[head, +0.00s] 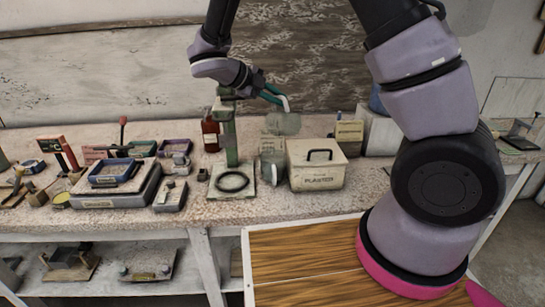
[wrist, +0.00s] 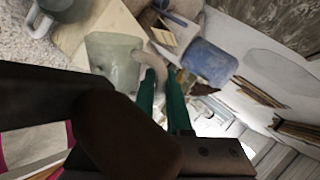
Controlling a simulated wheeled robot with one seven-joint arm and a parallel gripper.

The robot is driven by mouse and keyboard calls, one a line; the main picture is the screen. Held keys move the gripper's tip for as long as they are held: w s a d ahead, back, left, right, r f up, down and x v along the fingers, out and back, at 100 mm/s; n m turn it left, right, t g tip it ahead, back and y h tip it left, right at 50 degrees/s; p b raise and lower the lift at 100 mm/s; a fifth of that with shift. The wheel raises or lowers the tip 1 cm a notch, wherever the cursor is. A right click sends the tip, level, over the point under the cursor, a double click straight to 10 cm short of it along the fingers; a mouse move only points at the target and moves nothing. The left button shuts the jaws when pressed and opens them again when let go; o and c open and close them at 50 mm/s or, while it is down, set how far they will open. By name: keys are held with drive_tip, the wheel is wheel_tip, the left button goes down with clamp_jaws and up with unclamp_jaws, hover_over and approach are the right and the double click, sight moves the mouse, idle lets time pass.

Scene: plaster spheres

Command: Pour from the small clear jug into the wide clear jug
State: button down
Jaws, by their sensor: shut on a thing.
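The small clear jug (head: 285,123) hangs in the air above the bench, tilted, with its pale handle uppermost in the head view. My gripper (head: 272,94) is shut on that handle. In the wrist view the green fingers of my gripper (wrist: 163,84) straddle the handle, and the jug's body (wrist: 112,56) shows to their left. The wide clear jug (head: 272,165) stands on the bench, below and slightly left of the held jug. Part of it shows at the top left of the wrist view (wrist: 62,8). I cannot make out the contents of either jug or any stream between them.
A cream plaster box (head: 316,172) with a dark handle stands right beside the wide jug. A green stand (head: 230,145) with a black ring on its base is close on the left. Trays (head: 110,185) crowd the bench's left.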

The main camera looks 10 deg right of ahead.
sight(287, 104)
idle(0.3)
drive_tip(key=s, duration=0.1)
drive_tip(key=s+d+m+t+y, duration=0.1)
drive_tip(key=s+d+m+t, duration=0.1)
drive_tip(key=shift+s+d+f+y, duration=0.1)
drive_tip(key=shift+s+f+y, duration=0.2)
drive_tip(key=shift+s+d+f+m+t, duration=0.2)
drive_tip(key=shift+s+d+m+t, duration=0.35)
drive_tip(key=shift+s+t, duration=0.25)
